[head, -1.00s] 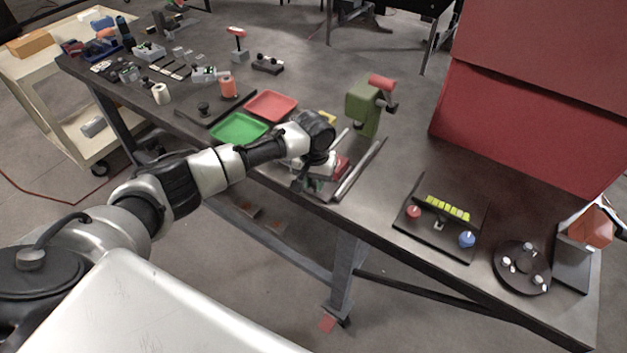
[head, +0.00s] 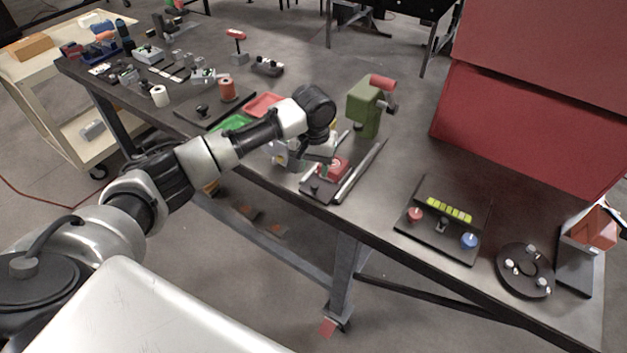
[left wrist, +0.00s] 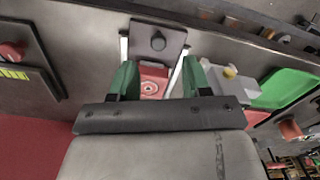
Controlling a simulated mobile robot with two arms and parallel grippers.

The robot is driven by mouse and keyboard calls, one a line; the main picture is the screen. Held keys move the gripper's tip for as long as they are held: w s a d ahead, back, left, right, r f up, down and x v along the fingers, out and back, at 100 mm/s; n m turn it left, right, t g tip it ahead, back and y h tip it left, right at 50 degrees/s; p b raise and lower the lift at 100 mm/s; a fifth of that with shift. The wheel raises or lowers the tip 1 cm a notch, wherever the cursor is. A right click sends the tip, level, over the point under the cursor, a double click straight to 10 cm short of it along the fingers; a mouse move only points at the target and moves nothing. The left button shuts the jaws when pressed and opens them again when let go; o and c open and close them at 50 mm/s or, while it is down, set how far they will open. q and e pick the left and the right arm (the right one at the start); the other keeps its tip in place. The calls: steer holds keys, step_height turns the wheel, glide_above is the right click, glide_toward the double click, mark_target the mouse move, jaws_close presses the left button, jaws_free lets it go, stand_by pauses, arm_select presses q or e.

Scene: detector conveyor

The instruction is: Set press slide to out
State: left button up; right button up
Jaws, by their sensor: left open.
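The press slide is a dark plate with a black knob (head: 315,188), lying between two pale rails (head: 361,170) near the table's front edge. A red block (head: 334,168) sits behind the knob. In the left wrist view the knob plate (left wrist: 171,36) is beyond the fingers, and the red block (left wrist: 152,82) shows between them. The green press (head: 366,106) with a red head stands behind the rails. My left gripper (head: 325,160) is over the slide; its green fingers (left wrist: 160,78) are apart, one on each side of the red block. Whether they touch it is unclear. My right gripper is out of view.
A grey box with a yellow knob (left wrist: 230,73) stands beside the slide. Green (head: 232,122) and red (head: 262,105) trays lie to the left. A button panel (head: 442,228) and round fixture (head: 524,270) lie to the right. Bare tabletop separates the rails from the panel.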

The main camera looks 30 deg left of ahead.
arm_select(q)
steer(key=shift+r, duration=2.2)
steer(key=shift+f, duration=0.1)
